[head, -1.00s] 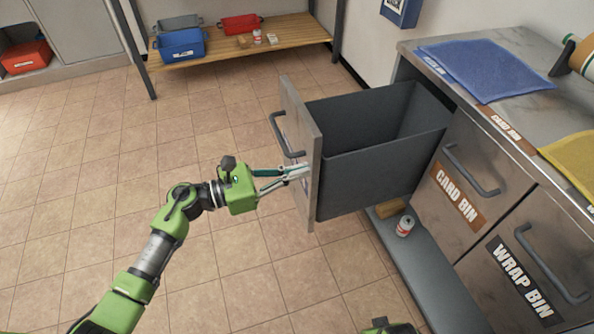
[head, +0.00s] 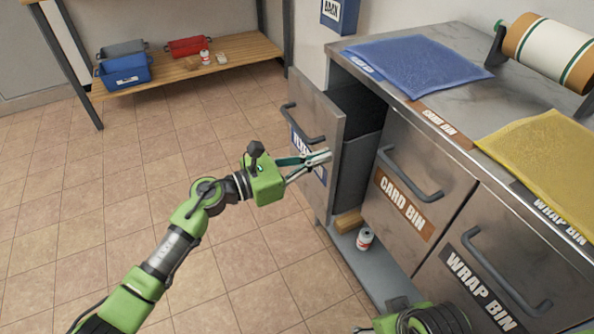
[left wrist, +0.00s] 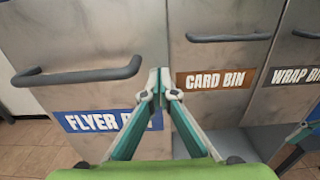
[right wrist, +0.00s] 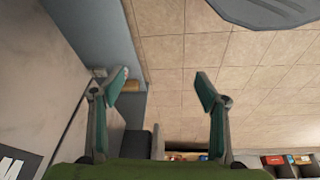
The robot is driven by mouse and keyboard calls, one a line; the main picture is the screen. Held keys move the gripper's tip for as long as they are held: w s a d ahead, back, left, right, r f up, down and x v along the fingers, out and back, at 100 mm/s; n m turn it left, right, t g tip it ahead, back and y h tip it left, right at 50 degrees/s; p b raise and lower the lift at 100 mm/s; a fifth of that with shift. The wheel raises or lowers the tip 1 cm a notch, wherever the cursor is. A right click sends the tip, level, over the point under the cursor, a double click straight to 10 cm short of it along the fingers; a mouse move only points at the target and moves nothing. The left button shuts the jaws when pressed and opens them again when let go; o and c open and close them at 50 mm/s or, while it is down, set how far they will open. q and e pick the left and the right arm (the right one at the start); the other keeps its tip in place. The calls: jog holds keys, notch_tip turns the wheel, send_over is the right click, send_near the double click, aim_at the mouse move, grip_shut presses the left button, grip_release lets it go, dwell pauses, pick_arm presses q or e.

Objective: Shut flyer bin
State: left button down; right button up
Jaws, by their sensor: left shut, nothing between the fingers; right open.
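The flyer bin (head: 322,125) is a metal-fronted drawer with a bar handle and a blue label. It stands partly open from the counter, with a short stretch of its dark grey inner box (head: 356,170) showing. Its front fills the left of the left wrist view (left wrist: 75,40). My left gripper (head: 328,156) is shut and empty, its fingertips at the right part of the bin's front, below the handle; they look to be touching it. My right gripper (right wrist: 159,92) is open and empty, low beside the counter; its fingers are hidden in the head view.
The closed card bin (head: 420,185) and closed wrap bin (head: 490,270) are to the right. A can (head: 365,238) and a brown block (head: 348,221) sit on the ledge below. Blue and yellow mats lie on the counter. The tiled floor at left is clear.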

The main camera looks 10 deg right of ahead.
pick_arm(q)
jog(key=b+x, duration=0.4)
jog(key=x, duration=0.8)
jog(key=shift+d+r+b, duration=0.15)
jog(key=shift+b, duration=0.2)
pick_arm(e)
jog(key=w+a+r+t+y, duration=0.1)
jog(key=w+a+r+t, duration=0.2)
jog(key=w+r+t, duration=0.2)
jog(key=w+a+r+t+y, duration=0.1)
jog(key=w+a+r+t, duration=0.2)
jog(key=w, duration=0.9)
notch_tip(320, 180, up, 4)
jog(key=shift+w+a+f+n+t+y, duration=0.2)
jog(key=shift+a+f+n+t+y, duration=0.15)
jog(key=shift+t, duration=0.85)
pick_arm(q)
jog(key=shift+w, duration=0.1)
pick_arm(e)
jog(key=shift+d+r, duration=0.1)
